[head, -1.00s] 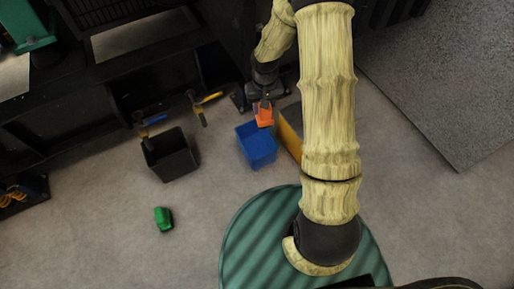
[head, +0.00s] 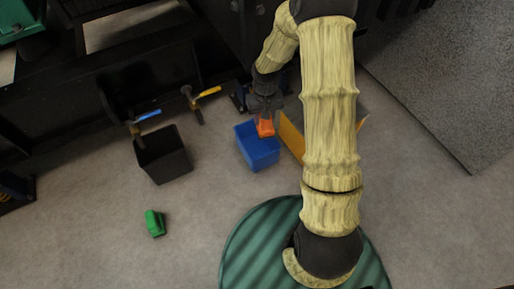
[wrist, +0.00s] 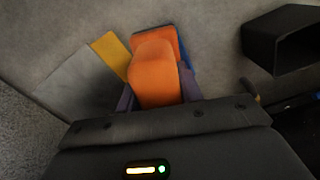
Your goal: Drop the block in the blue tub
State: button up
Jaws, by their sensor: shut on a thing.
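The orange block (head: 265,128) is held in my gripper (head: 265,115), over the back right part of the blue tub (head: 257,155). In the wrist view the block (wrist: 157,75) stands between the two fingers (wrist: 158,98), which are shut on it. A second orange patch shows just beyond it there, and I cannot tell whether it is the same block. Only a sliver of the blue tub (wrist: 187,62) shows in the wrist view, as the block hides the rest. How high the block is above the tub's rim is hard to tell.
A yellow-sided container (head: 291,138) stands close to the right of the blue tub. A black bin (head: 165,158) stands to the left, with a blue-handled tool (head: 147,115) and a yellow-handled tool (head: 207,92) behind. A green block (head: 155,223) lies on open floor.

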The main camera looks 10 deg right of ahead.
dwell(0.4)
notch_tip(320, 180, up, 11)
jog(key=p, duration=1)
jog(key=shift+f+p, duration=0.1)
jog(key=shift+p, duration=0.3)
jog(key=shift+f, duration=0.1)
